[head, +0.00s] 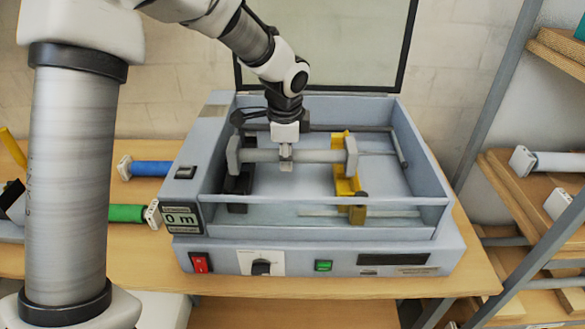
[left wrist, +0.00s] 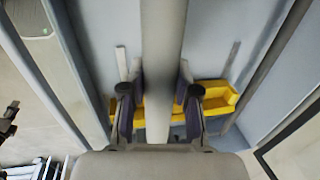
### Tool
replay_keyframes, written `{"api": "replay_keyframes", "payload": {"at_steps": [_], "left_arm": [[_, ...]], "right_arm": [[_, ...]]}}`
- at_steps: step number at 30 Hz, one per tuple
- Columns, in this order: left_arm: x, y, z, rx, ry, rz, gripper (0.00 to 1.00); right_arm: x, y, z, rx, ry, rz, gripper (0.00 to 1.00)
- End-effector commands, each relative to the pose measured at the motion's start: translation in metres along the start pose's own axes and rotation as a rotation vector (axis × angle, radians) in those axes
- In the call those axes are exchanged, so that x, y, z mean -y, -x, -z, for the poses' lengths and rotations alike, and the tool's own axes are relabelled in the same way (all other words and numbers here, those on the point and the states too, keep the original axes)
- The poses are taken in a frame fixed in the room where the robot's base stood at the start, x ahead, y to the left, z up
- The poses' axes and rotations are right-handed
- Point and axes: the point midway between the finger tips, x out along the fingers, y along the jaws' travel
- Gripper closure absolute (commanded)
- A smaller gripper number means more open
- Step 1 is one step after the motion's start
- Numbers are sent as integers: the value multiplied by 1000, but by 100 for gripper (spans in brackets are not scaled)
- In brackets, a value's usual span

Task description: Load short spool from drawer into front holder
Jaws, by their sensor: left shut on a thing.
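My left gripper (head: 286,158) is inside the open laminator (head: 330,258), shut on the middle of a grey spool (head: 318,156) with grey end blocks. The spool lies crosswise near the black holder (head: 238,183) on the left and the yellow holder (head: 345,187) on the right. I cannot tell whether its ends rest in the holders. In the left wrist view the spool (left wrist: 163,50) runs between the two fingers, with yellow holder parts (left wrist: 215,95) behind it. My right gripper is not in view. No drawer can be made out.
The laminator's lid (head: 325,45) stands open at the back. A blue spool (head: 150,168) and a green spool (head: 125,213) lie on the table (head: 330,287) to the left. A shelf rack (head: 530,165) on the right holds a white spool (head: 555,161). A front rail (head: 320,199) crosses the machine.

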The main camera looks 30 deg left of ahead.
Motion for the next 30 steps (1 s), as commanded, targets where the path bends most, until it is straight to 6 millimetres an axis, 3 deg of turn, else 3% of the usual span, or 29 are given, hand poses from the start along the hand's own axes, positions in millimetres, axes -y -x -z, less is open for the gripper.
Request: {"api": "replay_keyframes", "payload": {"at_steps": [9,30], "left_arm": [[-9,-45,0,0,0,0,100],[-11,-58,0,-1,-1,2,100]], "right_arm": [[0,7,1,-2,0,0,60],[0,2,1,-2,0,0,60]]}}
